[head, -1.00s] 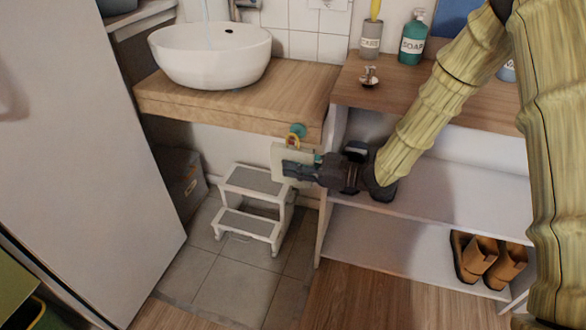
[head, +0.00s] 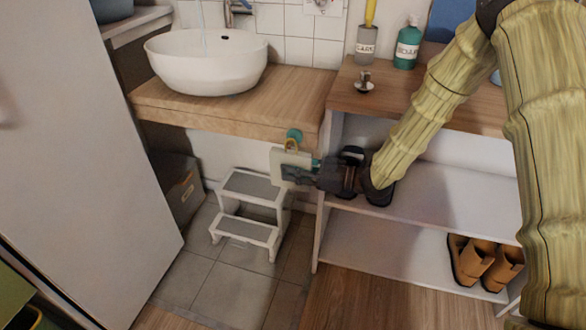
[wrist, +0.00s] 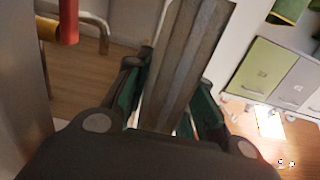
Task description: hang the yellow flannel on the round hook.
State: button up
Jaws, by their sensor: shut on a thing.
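The flannel (head: 278,160) shows in the head view as a small pale cream-yellow panel with a yellow loop (head: 291,145) at its top. The round hook (head: 294,135) is a teal knob at the front edge of the wooden sink counter. The loop is at the hook, just below its round end; I cannot tell whether it is around it. My gripper (head: 290,173) reaches in from the right, shut on the flannel below the hook. In the wrist view, a grey-brown striped panel (wrist: 185,60), seemingly the flannel in shade, stands between the green-padded fingers.
A white step stool (head: 250,205) stands below the flannel. A white shelf unit (head: 370,245) with brown boots (head: 472,262) is at right. The white sink (head: 205,65) sits on the counter (head: 225,110). A soap bottle (head: 406,45) stands on the shelf top.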

jog(key=o, duration=0.8)
